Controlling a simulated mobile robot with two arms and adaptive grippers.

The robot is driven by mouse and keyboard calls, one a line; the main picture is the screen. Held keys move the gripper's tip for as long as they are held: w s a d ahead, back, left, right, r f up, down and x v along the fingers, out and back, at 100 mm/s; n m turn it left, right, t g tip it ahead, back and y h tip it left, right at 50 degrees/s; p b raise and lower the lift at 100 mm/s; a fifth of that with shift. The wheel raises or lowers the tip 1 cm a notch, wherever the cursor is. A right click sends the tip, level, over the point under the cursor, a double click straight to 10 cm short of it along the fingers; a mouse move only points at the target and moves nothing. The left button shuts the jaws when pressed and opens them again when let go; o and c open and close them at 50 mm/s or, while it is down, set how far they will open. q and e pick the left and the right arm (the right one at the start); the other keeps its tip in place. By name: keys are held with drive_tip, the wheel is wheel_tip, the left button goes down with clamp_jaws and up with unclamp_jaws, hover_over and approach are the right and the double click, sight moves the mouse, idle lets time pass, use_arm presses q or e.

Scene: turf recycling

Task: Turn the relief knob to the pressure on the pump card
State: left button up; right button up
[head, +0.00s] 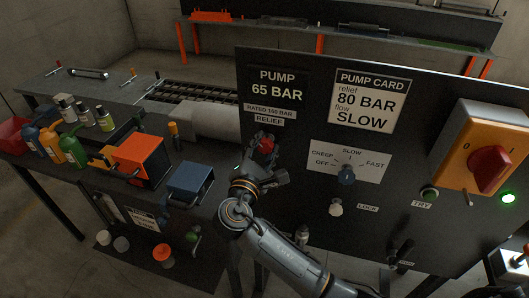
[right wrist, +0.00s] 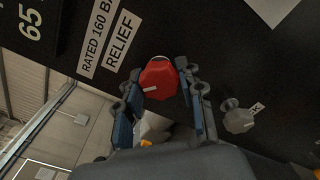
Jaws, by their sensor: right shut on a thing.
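The red relief knob (head: 267,146) sits on the dark panel below the RELIEF label (head: 269,121). It shows large in the right wrist view (right wrist: 159,79). My right gripper (head: 267,160) is shut on the knob, with a finger on each side of it in the right wrist view (right wrist: 161,92). The pump readout (head: 277,84) says 65 BAR. A plate under it says RATED 160 BAR. The pump card (head: 368,100) says relief 80 BAR, flow SLOW. My left gripper is not in view.
A bench (head: 95,90) with bottles stands left.

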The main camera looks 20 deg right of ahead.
drive_tip(key=m+b, duration=0.1)
drive_tip(key=m, duration=0.1)
drive_tip(key=m+b, duration=0.2)
drive_tip(key=shift+f, duration=0.3)
drive_tip(key=shift+r+m+b, duration=0.15)
drive_tip(key=shift+m+b, duration=1.05)
drive_tip(key=shift+m, duration=0.4)
drive_tip(key=o, duration=1.2)
drive_tip(key=shift+r, duration=0.1)
